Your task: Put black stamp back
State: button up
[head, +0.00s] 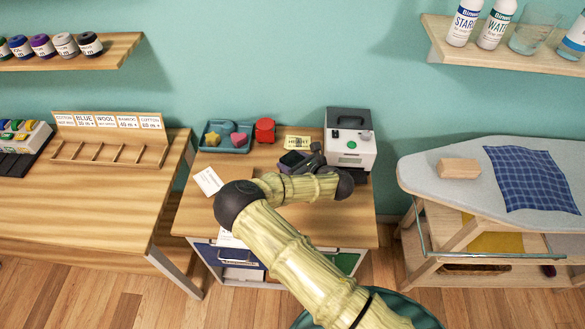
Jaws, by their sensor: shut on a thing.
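My gripper (311,163) is over the back of the small wooden table (205,224), just left of the white machine. It is shut on a small dark thing, which I take to be the black stamp; my dark fingers and wrist hide most of it. A dark pad with a purplish top (291,159) lies directly left of my gripper. A teal tray (213,149) stands at the back left of the table with a yellow piece (212,139) and a pink piece (238,139) in it.
The white machine (350,140) stands at the table's back right. A yellow card (298,142) lies behind my gripper, and a white card (208,181) lies at the left. An ironing board (430,172) is to the right. The table's front is partly clear.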

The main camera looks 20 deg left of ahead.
notch_tip(320, 180, down, 4)
jog(key=shift+r+p, duration=0.25)
jog(key=shift+p, duration=0.1)
jog(key=shift+w+d+f, duration=0.15)
jog(key=shift+f, duration=0.05)
jog(key=shift+f, duration=0.15)
jog(key=o, duration=1)
jog(key=shift+s+a, duration=0.2)
jog(key=shift+s, duration=0.05)
